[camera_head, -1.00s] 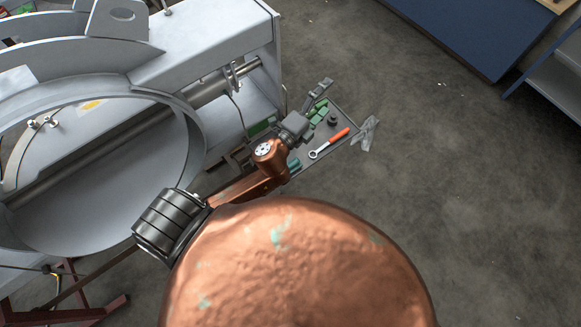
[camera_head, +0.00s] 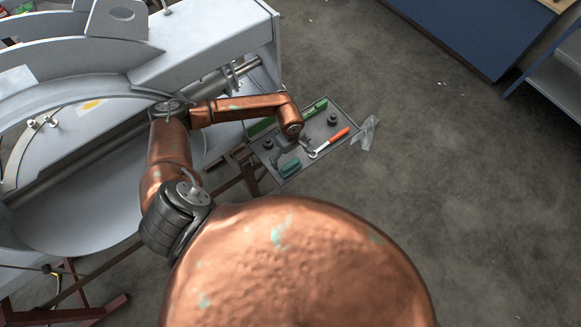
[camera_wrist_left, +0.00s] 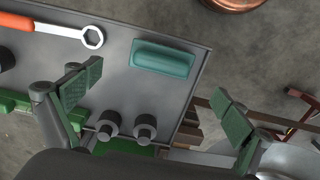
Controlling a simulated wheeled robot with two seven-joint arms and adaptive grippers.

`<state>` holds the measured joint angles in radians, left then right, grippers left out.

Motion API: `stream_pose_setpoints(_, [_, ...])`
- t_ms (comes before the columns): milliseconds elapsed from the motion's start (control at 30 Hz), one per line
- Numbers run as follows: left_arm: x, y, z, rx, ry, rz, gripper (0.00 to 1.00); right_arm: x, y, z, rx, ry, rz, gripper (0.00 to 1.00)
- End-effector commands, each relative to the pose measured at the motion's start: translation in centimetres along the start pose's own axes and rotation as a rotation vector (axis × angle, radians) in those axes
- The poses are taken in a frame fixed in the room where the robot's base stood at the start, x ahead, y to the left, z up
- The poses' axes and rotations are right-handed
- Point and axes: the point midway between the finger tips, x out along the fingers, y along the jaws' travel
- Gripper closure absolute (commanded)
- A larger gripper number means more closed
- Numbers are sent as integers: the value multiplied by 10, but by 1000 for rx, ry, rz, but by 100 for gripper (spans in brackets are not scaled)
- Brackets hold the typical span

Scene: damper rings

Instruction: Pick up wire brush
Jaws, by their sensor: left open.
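A teal block with rounded edges (camera_head: 290,167) lies at the near edge of a grey tray. It also shows in the left wrist view (camera_wrist_left: 163,58), near the tray's edge. It may be the wire brush; I see no bristles. My left gripper (camera_head: 288,144) hangs over the tray, just beyond the teal block in the head view. In the left wrist view its green-padded fingers (camera_wrist_left: 158,102) are wide apart with nothing between them, and the block appears ahead of the gap. My right gripper is not in view.
The tray (camera_head: 311,166) also holds an orange-handled wrench (camera_head: 333,141), a long green item (camera_head: 315,108) and dark cylindrical parts (camera_head: 332,119). The wrench lies close to the block. A large grey ring housing (camera_head: 200,115) stands left. Open floor (camera_head: 450,190) lies right.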

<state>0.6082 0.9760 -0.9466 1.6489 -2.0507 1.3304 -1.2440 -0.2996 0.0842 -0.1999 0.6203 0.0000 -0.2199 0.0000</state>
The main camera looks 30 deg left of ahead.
Motion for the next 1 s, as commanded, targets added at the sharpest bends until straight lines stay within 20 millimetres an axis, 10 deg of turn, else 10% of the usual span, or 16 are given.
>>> stream_pose_setpoints(600, [71, -3, 1, 0, 1, -4, 4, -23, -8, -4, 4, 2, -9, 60])
stream_pose_setpoints(1000, [75, -4, 1, 1, 1, -3, 13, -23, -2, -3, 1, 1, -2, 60])
